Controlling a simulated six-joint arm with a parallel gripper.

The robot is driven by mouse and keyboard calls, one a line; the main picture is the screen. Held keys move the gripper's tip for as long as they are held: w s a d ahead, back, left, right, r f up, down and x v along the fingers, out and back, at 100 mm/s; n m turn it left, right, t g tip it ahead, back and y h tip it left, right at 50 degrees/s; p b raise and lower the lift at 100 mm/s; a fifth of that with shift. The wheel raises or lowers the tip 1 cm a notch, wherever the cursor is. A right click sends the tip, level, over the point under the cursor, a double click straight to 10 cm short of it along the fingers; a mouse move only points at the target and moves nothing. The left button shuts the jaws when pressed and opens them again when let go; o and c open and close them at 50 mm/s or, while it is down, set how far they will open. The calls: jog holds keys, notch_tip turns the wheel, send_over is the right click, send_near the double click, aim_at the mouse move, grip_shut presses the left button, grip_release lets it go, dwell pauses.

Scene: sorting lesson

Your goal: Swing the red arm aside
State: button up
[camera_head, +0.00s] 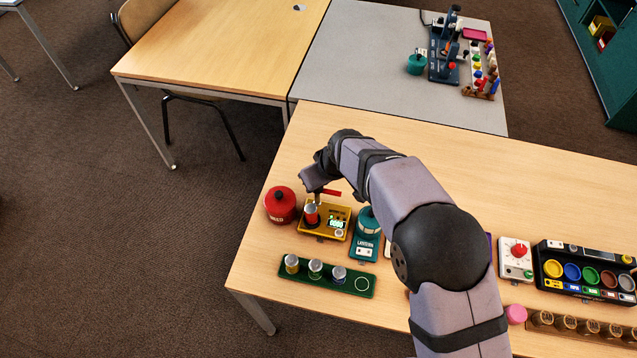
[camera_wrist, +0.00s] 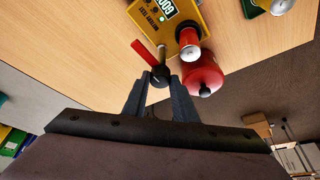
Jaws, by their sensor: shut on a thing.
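The red arm (camera_wrist: 145,53) sticks out from a black knob (camera_wrist: 160,76) on a metal post beside the yellow battery tester (camera_wrist: 154,13). My gripper (camera_wrist: 161,82) is shut on this knob, one finger on each side. In the head view the red arm (camera_head: 331,193) shows at the tester's far edge, just right of my gripper (camera_head: 317,193). A red battery (camera_wrist: 187,40) with a silver top stands upright at the tester. The red arm points away from the battery and does not cover its top. The tester (camera_head: 336,213) has a lit display.
A red lidded pot (camera_head: 281,206) stands close left of the tester; a teal lantern (camera_head: 368,222) is on its right. In front lies a green rack (camera_head: 320,276) with several batteries and one empty ring. Bare table (camera_head: 300,150) lies behind the tester. My own arm hides the middle.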

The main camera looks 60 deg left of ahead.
dwell(0.3)
jog(key=o, duration=1)
jog(key=shift+o, duration=0.2)
jog(key=shift+r, duration=0.1)
jog(key=b+v, duration=0.2)
jog(key=v, duration=0.5)
jog(key=shift+r, duration=0.1)
